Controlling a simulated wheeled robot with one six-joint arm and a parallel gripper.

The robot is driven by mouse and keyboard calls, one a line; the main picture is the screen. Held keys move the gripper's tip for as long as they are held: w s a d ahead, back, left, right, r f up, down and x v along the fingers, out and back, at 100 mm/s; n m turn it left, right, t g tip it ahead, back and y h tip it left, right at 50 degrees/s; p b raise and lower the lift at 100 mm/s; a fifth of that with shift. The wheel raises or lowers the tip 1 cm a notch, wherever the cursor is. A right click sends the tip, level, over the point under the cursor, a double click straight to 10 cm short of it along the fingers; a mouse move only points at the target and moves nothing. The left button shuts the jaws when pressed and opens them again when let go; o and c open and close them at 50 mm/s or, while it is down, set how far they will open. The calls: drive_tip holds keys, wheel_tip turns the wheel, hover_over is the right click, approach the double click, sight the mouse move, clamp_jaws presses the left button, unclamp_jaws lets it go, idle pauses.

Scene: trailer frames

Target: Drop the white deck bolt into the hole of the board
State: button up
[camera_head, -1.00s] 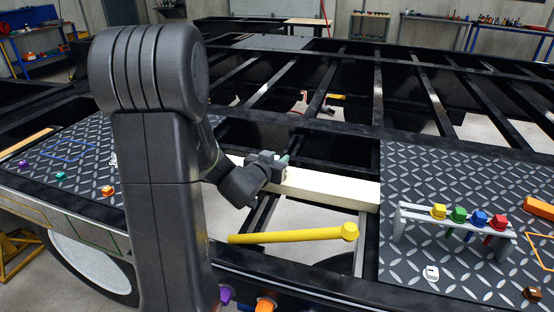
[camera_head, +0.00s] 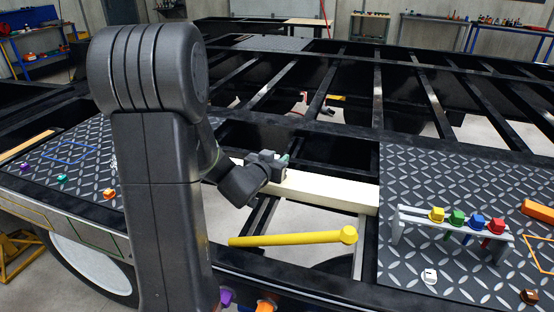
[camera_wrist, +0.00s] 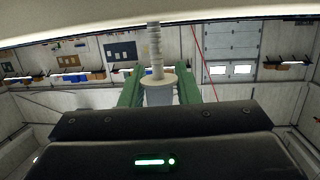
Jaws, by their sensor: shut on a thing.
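My gripper (camera_head: 280,163) is at the left part of the pale cream board (camera_head: 330,189), which spans the opening in the trailer frame. In the wrist view my gripper's green fingers (camera_wrist: 159,84) are shut on the white deck bolt (camera_wrist: 156,55). The bolt's wide head sits between the fingers and its ridged shank points up in that picture. The shank's end meets or overlaps the board's edge (camera_wrist: 80,22) there; I cannot tell whether they touch. The board's hole is not visible. In the head view the bolt cannot be made out.
A yellow bar (camera_head: 290,239) with a thick end lies in front of the board. A grey rack (camera_head: 455,227) with yellow, green, blue and red pieces stands on the right tread plate (camera_head: 400,165). A small white block (camera_head: 429,276) lies in front of it. Open frame gaps lie behind.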

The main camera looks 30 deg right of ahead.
drive_tip(key=shift+r+p, duration=0.9)
drive_tip(key=shift+r, duration=0.3)
drive_tip(key=shift+f, duration=0.25)
idle(1.0)
drive_tip(key=shift+f+b, duration=0.35)
drive_tip(key=shift+b, duration=0.05)
drive_tip(key=shift+f+b, duration=1.45)
drive_tip(key=shift+f, duration=0.2)
drive_tip(key=o, duration=1.2)
drive_tip(key=shift+c, duration=0.2)
drive_tip(key=shift+a, duration=0.1)
